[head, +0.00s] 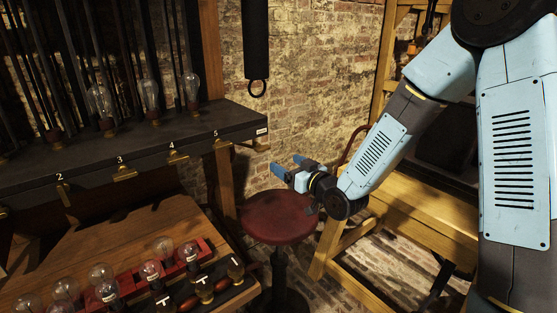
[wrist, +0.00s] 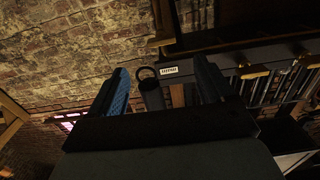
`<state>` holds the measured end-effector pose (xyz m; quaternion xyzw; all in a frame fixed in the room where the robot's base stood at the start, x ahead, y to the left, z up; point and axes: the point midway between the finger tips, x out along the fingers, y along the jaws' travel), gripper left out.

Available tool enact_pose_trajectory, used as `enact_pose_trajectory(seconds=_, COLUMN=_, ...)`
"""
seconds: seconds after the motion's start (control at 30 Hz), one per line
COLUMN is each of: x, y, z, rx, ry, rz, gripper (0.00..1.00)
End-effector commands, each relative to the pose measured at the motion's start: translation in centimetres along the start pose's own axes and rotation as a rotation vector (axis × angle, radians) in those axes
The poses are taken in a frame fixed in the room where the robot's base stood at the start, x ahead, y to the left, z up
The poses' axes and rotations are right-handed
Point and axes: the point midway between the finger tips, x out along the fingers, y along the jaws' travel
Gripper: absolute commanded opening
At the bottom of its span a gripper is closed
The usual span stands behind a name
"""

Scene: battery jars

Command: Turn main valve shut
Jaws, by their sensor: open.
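Brass valves (head: 172,157) sit along the front edge of the dark shelf, under white numbers 2 to 5. Another brass handle (head: 258,146) is at the shelf's right end, below a small white label (head: 262,131) too small to read. I cannot tell for certain which one is the main valve. My gripper (head: 286,165) is open and empty, above the red stool and right of the shelf end, apart from every valve. In the wrist view, which looks upside down, the label (wrist: 170,70) and the end handle (wrist: 160,42) show beyond the fingers.
A red round stool (head: 277,217) stands under my gripper. A wooden bench (head: 425,215) is at right. A black strip with a ring (head: 257,88) hangs by the brick wall. Glass bulbs (head: 150,95) stand on the shelf; more bulbs (head: 103,280) are on the lower table.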

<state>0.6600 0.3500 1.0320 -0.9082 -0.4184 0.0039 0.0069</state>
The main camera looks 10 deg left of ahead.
Motion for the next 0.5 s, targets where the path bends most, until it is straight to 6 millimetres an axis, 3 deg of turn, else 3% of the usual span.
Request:
enact_pose_trajectory(seconds=0.2, x=-2.0, y=0.1, z=0.0, rx=0.001, ry=0.000, rz=0.001, gripper=0.81)
enact_pose_trajectory(seconds=0.5, x=-2.3, y=0.0, z=0.0, rx=0.001, ry=0.000, rz=0.001, gripper=0.81)
